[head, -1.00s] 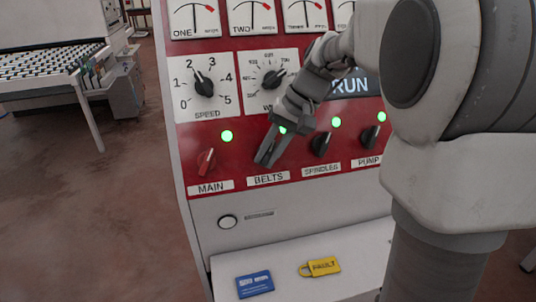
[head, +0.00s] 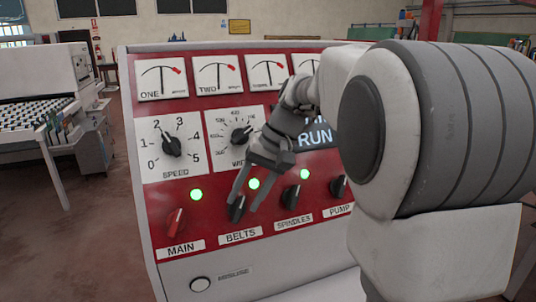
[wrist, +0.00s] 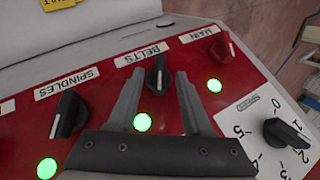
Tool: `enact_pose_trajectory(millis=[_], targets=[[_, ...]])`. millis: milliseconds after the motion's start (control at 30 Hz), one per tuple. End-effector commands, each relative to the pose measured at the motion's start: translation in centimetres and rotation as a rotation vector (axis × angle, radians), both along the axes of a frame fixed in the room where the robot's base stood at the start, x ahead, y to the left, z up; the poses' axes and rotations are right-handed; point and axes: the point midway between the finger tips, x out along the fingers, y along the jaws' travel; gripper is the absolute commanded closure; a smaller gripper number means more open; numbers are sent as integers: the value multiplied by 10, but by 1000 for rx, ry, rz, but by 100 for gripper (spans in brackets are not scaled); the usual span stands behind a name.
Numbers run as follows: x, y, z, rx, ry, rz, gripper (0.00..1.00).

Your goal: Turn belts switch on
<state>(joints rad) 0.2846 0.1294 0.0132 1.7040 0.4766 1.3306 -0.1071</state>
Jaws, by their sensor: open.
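The BELTS switch is a black knob (head: 236,207) on the red band of the panel, above its white BELTS label (head: 240,236). A lit green lamp (head: 254,183) is above it. My gripper (head: 241,202) is open in front of this knob, with one finger on either side. In the wrist view, the BELTS knob (wrist: 158,75) lies between the fingertips of my gripper (wrist: 155,88), with a gap at each side. The fingers partly cover the knob in the head view.
The red MAIN knob (head: 175,222) is to the left and the black SPINDLES knob (head: 291,197) to the right, close to my fingers. The SPEED dial (head: 171,145) and the width dial (head: 241,134) are above. A round white button (head: 200,284) is below.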

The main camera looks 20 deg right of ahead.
Motion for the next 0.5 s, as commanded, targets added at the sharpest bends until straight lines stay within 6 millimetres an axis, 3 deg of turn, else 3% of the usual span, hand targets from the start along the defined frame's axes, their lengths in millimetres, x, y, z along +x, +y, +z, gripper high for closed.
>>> enact_pose_trajectory(millis=[300,500], targets=[[-9,-35,72,-2,-5,-5,50],[-13,-51,105,-1,-4,-5,50]])
